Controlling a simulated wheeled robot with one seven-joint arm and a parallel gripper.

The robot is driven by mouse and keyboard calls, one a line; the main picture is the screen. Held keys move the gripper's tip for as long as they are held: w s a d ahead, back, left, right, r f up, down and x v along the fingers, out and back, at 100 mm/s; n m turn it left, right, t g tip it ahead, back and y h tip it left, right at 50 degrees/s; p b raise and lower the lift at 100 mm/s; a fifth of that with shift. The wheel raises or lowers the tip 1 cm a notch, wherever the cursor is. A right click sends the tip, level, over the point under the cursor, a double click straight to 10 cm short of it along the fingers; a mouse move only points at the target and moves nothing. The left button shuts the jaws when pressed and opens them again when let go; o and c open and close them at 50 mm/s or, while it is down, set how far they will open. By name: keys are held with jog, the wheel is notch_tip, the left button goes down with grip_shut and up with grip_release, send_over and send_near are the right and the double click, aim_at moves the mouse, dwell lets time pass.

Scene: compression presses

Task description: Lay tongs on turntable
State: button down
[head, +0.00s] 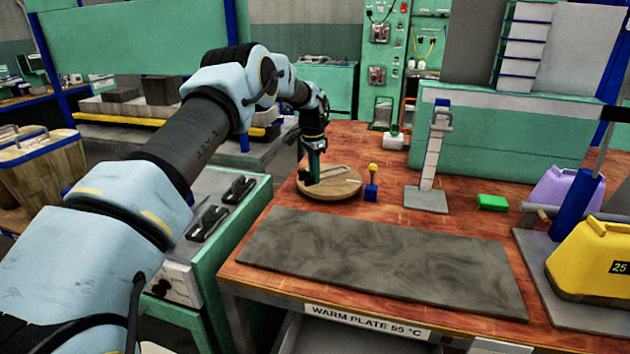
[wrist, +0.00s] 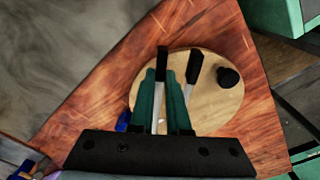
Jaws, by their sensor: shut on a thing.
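The turntable is a round wooden disc (head: 318,193) at the back left corner of the red-brown bench; it also shows in the wrist view (wrist: 208,118), with a black knob (wrist: 229,77) on it. The tongs (head: 338,170) are a thin metal pair with black tips, lying over the disc. In the wrist view both arms of the tongs (wrist: 188,88) reach across the disc. My gripper (head: 311,178) points down over the disc and its green fingers (wrist: 161,80) are shut on one arm of the tongs. I cannot tell whether the tongs touch the disc.
A blue block with a yellow knob (head: 371,190) stands just right of the turntable. A metal stand (head: 430,165) and a green block (head: 492,202) are further right. A large dark plate (head: 380,262) covers the bench front. A green cabinet with dark tools (head: 237,188) adjoins the left.

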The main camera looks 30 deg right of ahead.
jog(key=shift+f+p, duration=0.5)
jog(key=shift+f, duration=1.1)
jog(key=shift+f, duration=0.2)
jog(key=c, duration=0.9)
grip_release()
jog(key=shift+r, duration=0.15)
notch_tip(320, 180, up, 12)
jog(key=b, duration=0.3)
jog(key=shift+a, duration=0.35)
